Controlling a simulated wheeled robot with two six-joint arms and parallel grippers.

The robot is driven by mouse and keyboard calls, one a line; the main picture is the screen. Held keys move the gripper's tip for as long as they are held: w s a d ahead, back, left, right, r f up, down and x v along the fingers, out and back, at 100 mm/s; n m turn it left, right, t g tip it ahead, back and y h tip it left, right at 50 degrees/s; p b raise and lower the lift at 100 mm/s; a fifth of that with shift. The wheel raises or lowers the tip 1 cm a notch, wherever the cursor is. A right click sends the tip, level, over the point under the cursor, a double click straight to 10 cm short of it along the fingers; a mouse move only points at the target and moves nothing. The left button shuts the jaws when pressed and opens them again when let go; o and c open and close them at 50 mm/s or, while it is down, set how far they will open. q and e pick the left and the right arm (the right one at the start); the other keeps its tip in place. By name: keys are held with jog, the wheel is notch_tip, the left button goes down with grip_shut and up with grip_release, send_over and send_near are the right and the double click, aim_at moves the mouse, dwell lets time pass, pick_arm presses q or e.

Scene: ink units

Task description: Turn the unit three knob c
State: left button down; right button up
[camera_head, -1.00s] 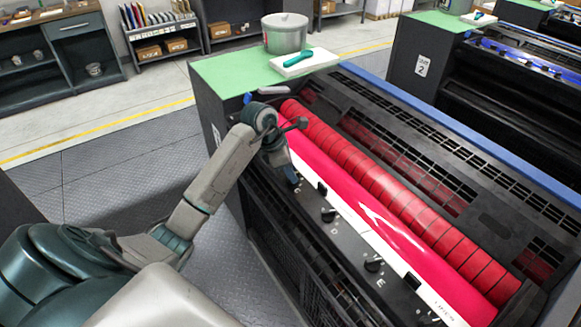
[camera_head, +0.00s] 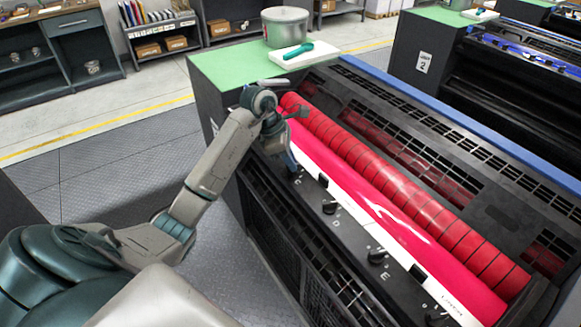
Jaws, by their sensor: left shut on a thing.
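My left gripper (camera_head: 294,170) reaches down to the dark front rail of the near ink unit and is shut on knob C. The fingers cover most of the knob, so its pointer angle cannot be told. Knob D (camera_head: 329,207) and knob E (camera_head: 377,256) are black knobs farther along the same rail, apart from the gripper, with white letters below them. My right gripper does not show.
A glossy magenta roller (camera_head: 375,205) and a red segmented roller (camera_head: 400,190) lie behind the rail. A grey pot (camera_head: 285,28) and a teal tool (camera_head: 298,51) on a white pad sit on the green top (camera_head: 230,68). Unit 2 (camera_head: 424,62) stands behind.

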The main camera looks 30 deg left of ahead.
pick_arm(q)
jog(key=shift+w+f+m+b, duration=0.1)
jog(key=shift+f+m+b, duration=0.1)
jog(key=shift+m+b, duration=0.3)
jog(key=shift+r+m, duration=0.15)
jog(key=shift+m, duration=0.25)
jog(key=shift+r+m+g+h+p, duration=0.2)
jog(key=shift+m+g+h+p, duration=0.1)
jog(key=shift+m+g+p, duration=0.15)
jog(key=m+p, duration=0.2)
jog(key=p, duration=0.1)
jog(key=m+g+p, duration=0.1)
jog(key=m+p, duration=0.1)
jog(key=p, duration=0.1)
jog(key=shift+w+r+g+p, duration=0.15)
jog(key=shift+g+p, duration=0.1)
jog(key=shift+p, duration=0.1)
jog(key=shift+f+m+p, duration=0.2)
jog(key=shift+m+p, duration=0.45)
jog(key=shift+p, duration=0.1)
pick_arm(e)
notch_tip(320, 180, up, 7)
pick_arm(q)
jog(key=c, duration=1.5)
grip_release()
jog(key=shift+a, duration=0.1)
